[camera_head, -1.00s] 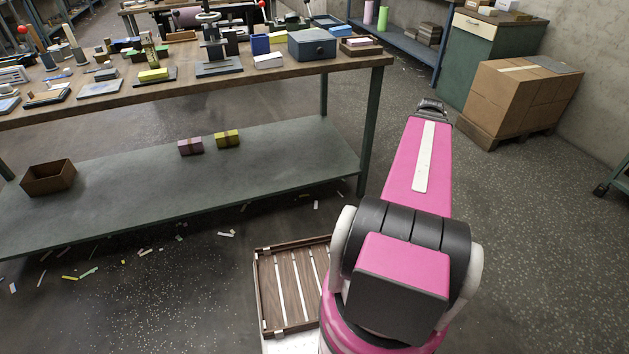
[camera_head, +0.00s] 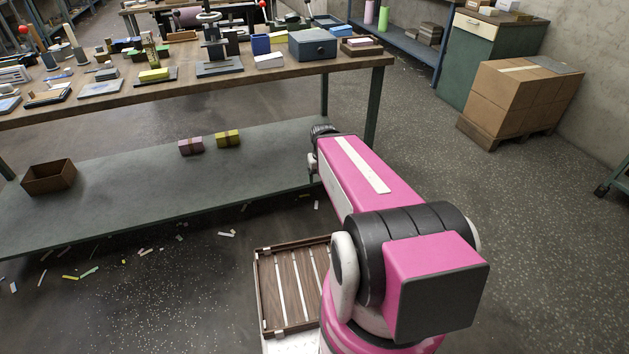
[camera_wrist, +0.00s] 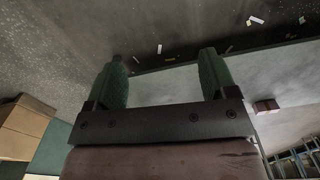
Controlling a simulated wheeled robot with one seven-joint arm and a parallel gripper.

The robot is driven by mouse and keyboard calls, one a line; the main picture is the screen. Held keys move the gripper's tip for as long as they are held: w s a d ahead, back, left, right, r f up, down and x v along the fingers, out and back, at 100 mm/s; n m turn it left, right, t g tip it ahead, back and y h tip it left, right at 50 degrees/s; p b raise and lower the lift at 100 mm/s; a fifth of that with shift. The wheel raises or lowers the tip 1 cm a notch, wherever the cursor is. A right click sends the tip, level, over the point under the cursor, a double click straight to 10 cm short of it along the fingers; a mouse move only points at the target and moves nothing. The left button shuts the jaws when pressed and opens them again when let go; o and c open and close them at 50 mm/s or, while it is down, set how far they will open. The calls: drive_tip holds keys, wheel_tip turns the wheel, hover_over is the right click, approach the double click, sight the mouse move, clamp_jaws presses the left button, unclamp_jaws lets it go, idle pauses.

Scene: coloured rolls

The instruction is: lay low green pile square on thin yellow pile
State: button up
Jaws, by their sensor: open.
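A thin yellow pile (camera_head: 153,75) lies on a dark mat on the workbench top. A yellow pile with a brown band (camera_head: 228,138) sits on the bench's lower shelf, beside a mauve banded pile (camera_head: 190,146). Small green pieces (camera_head: 163,51) show among the clutter behind the thin yellow pile; I cannot tell which is the low green pile. In the wrist view my gripper (camera_wrist: 162,57) is open, with nothing between its two green fingers. A small dim brownish pile (camera_wrist: 267,105) lies to their right, its colour unclear. In the head view my arm hides the gripper.
The bench (camera_head: 290,77) holds tools, boxes and trays. Its lower shelf (camera_head: 120,180) is mostly clear, with an open brown box (camera_head: 48,176) at the left. A slatted wooden tray (camera_head: 288,288) is beside my arm. Cardboard boxes (camera_head: 525,95) stand at right.

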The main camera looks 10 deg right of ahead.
drive_tip(key=shift+o, duration=0.5)
drive_tip(key=a, duration=0.3)
drive_tip(key=shift+s+f, duration=0.25)
drive_tip(key=shift+f, duration=0.1)
